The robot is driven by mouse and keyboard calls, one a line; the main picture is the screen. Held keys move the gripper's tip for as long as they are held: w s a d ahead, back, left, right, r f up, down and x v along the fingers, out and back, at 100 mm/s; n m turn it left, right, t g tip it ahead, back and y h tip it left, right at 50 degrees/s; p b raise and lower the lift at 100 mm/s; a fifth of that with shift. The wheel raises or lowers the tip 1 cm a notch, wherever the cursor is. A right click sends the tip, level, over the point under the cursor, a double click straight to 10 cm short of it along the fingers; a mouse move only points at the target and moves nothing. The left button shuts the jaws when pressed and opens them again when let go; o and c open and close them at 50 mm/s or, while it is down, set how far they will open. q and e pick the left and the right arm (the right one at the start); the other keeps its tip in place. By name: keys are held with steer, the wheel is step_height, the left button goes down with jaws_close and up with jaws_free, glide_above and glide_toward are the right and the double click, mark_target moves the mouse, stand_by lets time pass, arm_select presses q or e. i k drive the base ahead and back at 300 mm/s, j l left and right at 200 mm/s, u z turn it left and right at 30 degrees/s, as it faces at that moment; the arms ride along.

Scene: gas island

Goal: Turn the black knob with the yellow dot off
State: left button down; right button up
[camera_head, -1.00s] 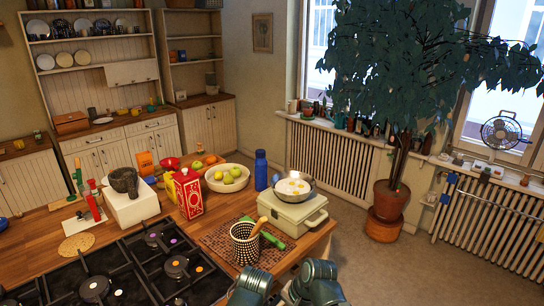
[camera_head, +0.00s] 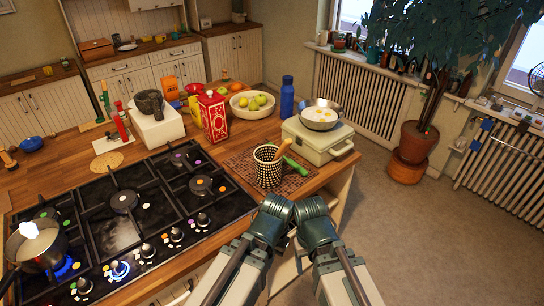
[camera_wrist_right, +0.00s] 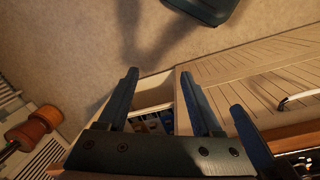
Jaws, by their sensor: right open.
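A row of black knobs (camera_head: 147,250) runs along the front edge of the black gas hob (camera_head: 130,238), with small coloured dots beside them. The dots are too small to tell surely which knob has the yellow one. One knob (camera_head: 119,269) has a glowing blue-white ring. A blue flame (camera_head: 66,268) burns under the pot (camera_head: 36,246) on the front left burner. My right gripper (camera_wrist_right: 158,74) is open and empty in the right wrist view, pointing at the floor and a wooden cabinet, apart from the knobs. In the head view only my arm links show; my left gripper does not.
Right of the hob are a checkered cup (camera_head: 268,168) with utensils, a pale green case (camera_head: 318,139) and a pan (camera_head: 320,115) of eggs. A blue bottle (camera_head: 287,97) and red carton (camera_head: 213,115) stand behind. The floor (camera_head: 400,235) at right is clear.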

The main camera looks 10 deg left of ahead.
mark_target(117, 271)
steer(key=u, duration=1.8)
steer(key=i+l+z, duration=0.1)
steer(key=l, duration=0.15)
steer(key=i+l+z, duration=0.15)
steer(key=k+l, duration=0.05)
